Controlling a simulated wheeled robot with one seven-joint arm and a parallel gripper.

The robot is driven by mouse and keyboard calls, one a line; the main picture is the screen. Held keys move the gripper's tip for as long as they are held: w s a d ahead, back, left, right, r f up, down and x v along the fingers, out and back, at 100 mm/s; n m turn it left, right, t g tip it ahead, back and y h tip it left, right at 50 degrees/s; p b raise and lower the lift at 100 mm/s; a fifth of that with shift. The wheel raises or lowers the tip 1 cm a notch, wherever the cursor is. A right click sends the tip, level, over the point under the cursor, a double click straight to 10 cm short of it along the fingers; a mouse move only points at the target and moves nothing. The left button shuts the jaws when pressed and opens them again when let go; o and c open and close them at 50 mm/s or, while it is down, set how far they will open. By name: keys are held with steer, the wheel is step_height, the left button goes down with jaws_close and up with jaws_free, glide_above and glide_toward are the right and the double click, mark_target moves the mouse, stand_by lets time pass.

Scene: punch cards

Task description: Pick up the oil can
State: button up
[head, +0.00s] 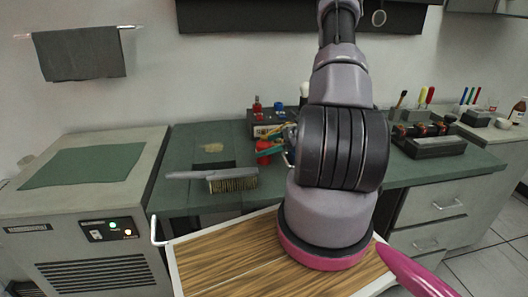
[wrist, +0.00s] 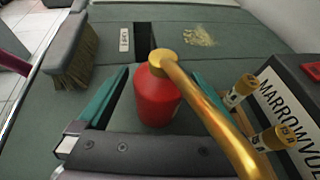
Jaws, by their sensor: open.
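The oil can has a red body and a brass cap with a long curved brass spout. In the wrist view the oil can (wrist: 157,100) stands upright on the green bench top, between the teal fingers of my gripper (wrist: 161,76). The fingers are spread, with a visible gap on the left side; contact on the right is unclear. The spout runs toward the lower right, past the right finger. In the head view the oil can (head: 263,147) is small and partly hidden by my gripper and arm.
A brush (wrist: 73,50) lies left of the can; it also shows in the head view (head: 232,181). A dark slot (wrist: 143,40) lies behind the can.

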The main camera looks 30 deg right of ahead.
jaws_close()
steer(key=shift+r, duration=0.1)
